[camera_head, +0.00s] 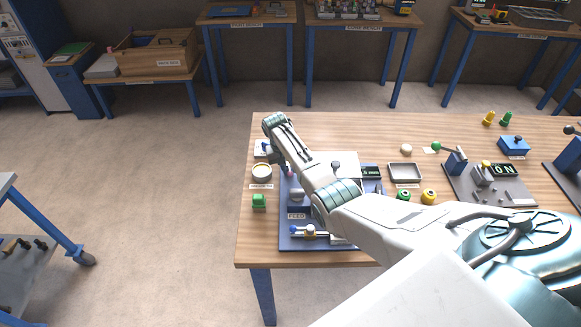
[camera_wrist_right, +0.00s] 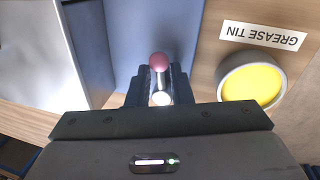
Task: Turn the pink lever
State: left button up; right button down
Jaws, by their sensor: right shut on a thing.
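The pink lever shows in the right wrist view as a dull pink ball knob (camera_wrist_right: 159,61) on a pale stem. My right gripper (camera_wrist_right: 159,88) is shut on the lever, with one dark finger on each side of the stem. In the head view my right arm reaches across the table. Its gripper (camera_head: 282,166) points down at the left edge of the blue-grey machine base (camera_head: 287,232), and a small bit of pink (camera_head: 290,173) shows beside it. My arm hides much of the machine. My left gripper is not in view.
The grease tin (camera_head: 262,172), yellow inside in the right wrist view (camera_wrist_right: 252,86), stands close beside the gripper. A grey tray (camera_head: 405,172), green and yellow round parts and a lever panel (camera_head: 515,193) stand to the right.

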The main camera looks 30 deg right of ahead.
jog(key=shift+w+a+m, duration=0.15)
jog(key=shift+w+m, duration=0.05)
jog(key=shift+m, duration=0.6)
jog(key=c, duration=1.3)
grip_release()
jog(key=shift+w+a+r+b, duration=0.25)
jog(key=shift+r+b, duration=0.3)
jog(key=shift+r, duration=1.25)
jog(key=shift+w+a+r+b, duration=0.1)
jog(key=shift+a+r+b, duration=0.35)
jog(key=shift+r, duration=1.3)
jog(key=shift+w+a+r+b, duration=0.25)
jog(key=shift+r+b, duration=0.35)
jog(key=shift+r, duration=1.2)
jog(key=shift+s+f, duration=0.1)
jog(key=shift+f, duration=0.05)
